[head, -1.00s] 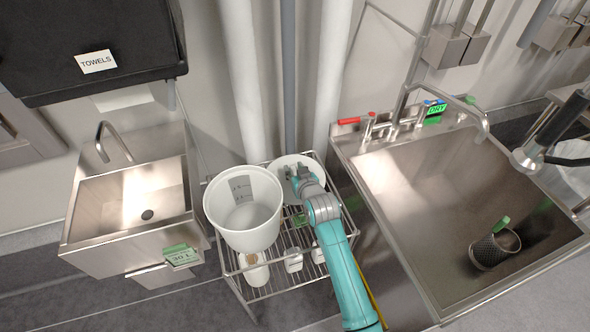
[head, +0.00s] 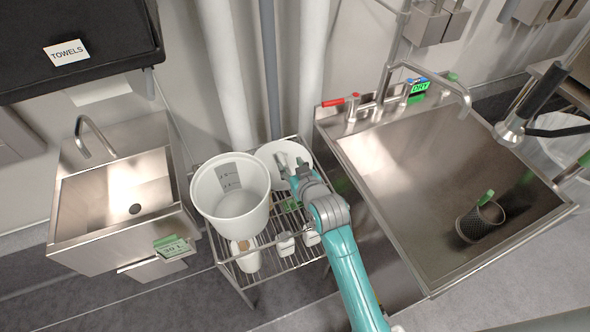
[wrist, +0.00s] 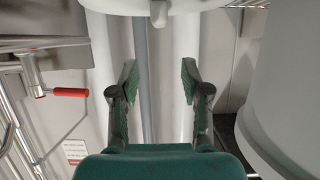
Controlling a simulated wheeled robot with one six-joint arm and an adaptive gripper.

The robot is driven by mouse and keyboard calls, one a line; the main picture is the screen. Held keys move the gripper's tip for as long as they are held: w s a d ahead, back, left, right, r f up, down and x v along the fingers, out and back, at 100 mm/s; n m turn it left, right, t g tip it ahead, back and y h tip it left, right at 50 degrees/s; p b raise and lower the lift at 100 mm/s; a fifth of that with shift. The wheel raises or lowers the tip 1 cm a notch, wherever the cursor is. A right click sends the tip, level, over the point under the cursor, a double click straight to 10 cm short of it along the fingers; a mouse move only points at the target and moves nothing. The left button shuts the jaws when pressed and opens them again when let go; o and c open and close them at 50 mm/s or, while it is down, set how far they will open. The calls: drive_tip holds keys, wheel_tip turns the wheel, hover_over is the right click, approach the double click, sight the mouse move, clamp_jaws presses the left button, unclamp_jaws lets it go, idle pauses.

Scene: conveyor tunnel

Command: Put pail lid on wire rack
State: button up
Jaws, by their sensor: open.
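The white round pail lid (head: 268,152) lies on the back right of the wire rack (head: 262,262), beside the white pail (head: 228,205). My gripper (head: 291,162) is at the lid and covers part of it in the head view. In the wrist view my gripper (wrist: 160,82) is open, with nothing between its two fingers. A white rim with a small tab, seemingly the lid (wrist: 125,6), shows at the top edge, beyond the fingertips. The pail (wrist: 290,90) fills the right side there. The exact gap between fingers and lid is hard to judge.
Small white containers (head: 285,243) stand on the rack's lower shelf. A large steel sink (head: 430,190) is close on the right, with a red-handled tap (head: 333,102). A smaller sink (head: 120,195) is on the left. Pipes (head: 270,70) rise behind the rack.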

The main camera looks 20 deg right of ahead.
drive_tip(key=shift+v, duration=1.25)
drive_tip(key=s+f, duration=0.1)
drive_tip(key=s, duration=0.2)
drive_tip(key=s+f, duration=0.2)
drive_tip(key=s, duration=0.1)
drive_tip(key=s+f, duration=0.1)
drive_tip(key=s, duration=0.2)
drive_tip(key=shift+s+a+f, duration=0.2)
drive_tip(key=shift+s+f, duration=0.05)
drive_tip(key=shift+s, duration=0.15)
drive_tip(key=s+f, duration=0.1)
drive_tip(key=s, duration=1.2)
drive_tip(key=s+r, duration=0.4)
drive_tip(key=s, duration=0.6)
drive_tip(key=s+r+t, duration=0.1)
drive_tip(key=s+r, duration=0.3)
drive_tip(key=s, duration=0.6)
drive_tip(key=shift+s+a+r, duration=0.35)
drive_tip(key=shift+a+r, duration=0.05)
